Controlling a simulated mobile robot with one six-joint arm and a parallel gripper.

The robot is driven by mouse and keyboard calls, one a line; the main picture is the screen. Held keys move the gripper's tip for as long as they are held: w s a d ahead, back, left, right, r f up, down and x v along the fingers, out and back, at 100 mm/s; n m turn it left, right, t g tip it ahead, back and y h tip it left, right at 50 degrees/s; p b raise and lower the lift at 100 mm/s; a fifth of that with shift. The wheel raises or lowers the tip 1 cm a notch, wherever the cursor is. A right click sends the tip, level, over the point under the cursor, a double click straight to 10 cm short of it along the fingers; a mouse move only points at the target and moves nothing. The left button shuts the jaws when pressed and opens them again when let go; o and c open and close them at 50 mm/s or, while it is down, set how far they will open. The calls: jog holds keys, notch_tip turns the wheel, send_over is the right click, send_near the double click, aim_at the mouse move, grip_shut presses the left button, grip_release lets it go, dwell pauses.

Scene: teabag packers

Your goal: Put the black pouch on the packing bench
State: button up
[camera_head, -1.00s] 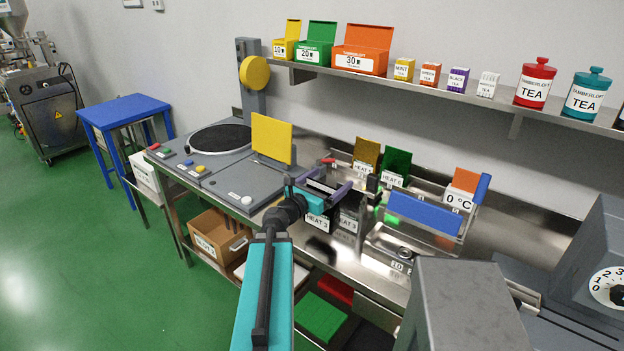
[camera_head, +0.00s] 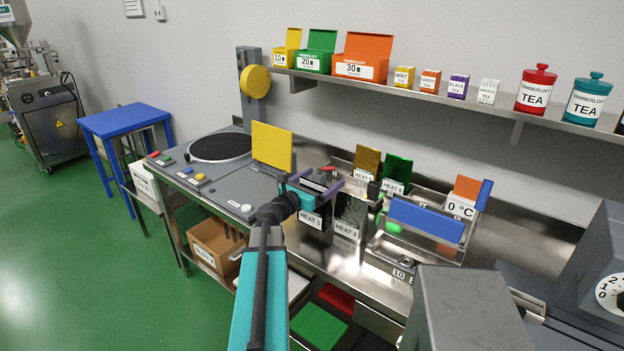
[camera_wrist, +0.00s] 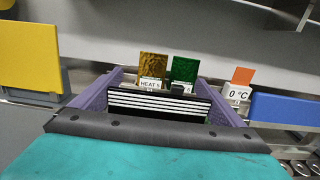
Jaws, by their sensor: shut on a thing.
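In the wrist view the black pouch (camera_wrist: 157,104), with white stripes, sits between the purple fingers. Another dark panel with a HEAT 3 label (camera_head: 348,212) stands just right of it. A steel bench (camera_head: 330,256) lies below; I cannot tell whether the pouch touches it. A blue-topped table (camera_head: 125,118) stands at the left. No label tells which surface is the packing bench.
A gold pouch (camera_head: 367,160) and a green pouch (camera_head: 397,172) stand behind my gripper. A yellow panel (camera_head: 272,146) stands close to its left, and a blue bar (camera_head: 426,218) to its right. A shelf (camera_head: 440,98) with boxes and tins runs above.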

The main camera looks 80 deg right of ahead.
jog(key=w+d+p, duration=0.2)
jog(key=w+d, duration=0.2)
jog(key=d, duration=0.3)
jog(key=shift+f+p, duration=0.3)
jog(key=shift+f, duration=0.2)
jog(key=shift+f+p, duration=0.85)
jog(key=shift+f, duration=0.95)
jog(key=o, duration=1.1)
